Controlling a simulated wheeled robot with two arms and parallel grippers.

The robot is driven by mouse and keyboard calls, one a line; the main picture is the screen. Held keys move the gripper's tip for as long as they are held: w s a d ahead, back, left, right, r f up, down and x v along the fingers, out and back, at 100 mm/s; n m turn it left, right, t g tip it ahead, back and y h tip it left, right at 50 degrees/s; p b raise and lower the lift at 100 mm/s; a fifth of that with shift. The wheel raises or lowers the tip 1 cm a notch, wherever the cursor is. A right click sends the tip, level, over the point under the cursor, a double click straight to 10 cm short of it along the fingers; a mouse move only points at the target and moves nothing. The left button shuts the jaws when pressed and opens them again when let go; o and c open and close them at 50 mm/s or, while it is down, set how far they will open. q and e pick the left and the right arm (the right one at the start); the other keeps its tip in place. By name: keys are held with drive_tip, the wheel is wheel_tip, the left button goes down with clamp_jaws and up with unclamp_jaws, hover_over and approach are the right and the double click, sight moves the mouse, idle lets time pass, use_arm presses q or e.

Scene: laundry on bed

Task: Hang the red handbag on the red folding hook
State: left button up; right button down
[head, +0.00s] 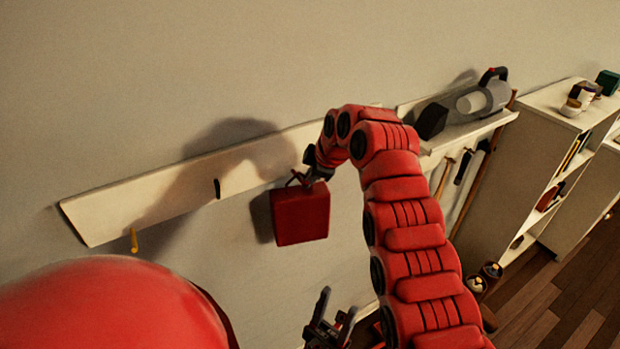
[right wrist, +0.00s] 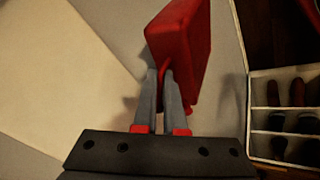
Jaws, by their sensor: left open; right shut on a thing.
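The red handbag (head: 300,215) hangs upright from my right gripper (head: 312,175), in front of the wall just below the pale rail. In the right wrist view the bag (right wrist: 188,40) is just beyond the fingers, and my right gripper (right wrist: 160,80) is shut on its thin red handle. My left gripper (head: 336,308) is open and empty, low in the head view below the bag. I cannot make out a red folding hook; part of the rail is hidden behind my right gripper and arm.
A pale rail (head: 170,203) on the wall carries a black hook (head: 217,188) and a yellow hook (head: 134,241). A shelf to the right holds a grey handheld vacuum (head: 480,100), with tools hanging beneath. A white shelf unit (head: 520,170) stands further right.

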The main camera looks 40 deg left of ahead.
idle(0.3)
drive_tip(key=c, duration=1)
unclamp_jaws()
drive_tip(key=shift+o, duration=0.4)
drive_tip(key=shift+r, duration=0.1)
drive_tip(key=b+v, duration=0.4)
drive_tip(key=v, duration=1.3)
drive_tip(key=shift+d, duration=0.25)
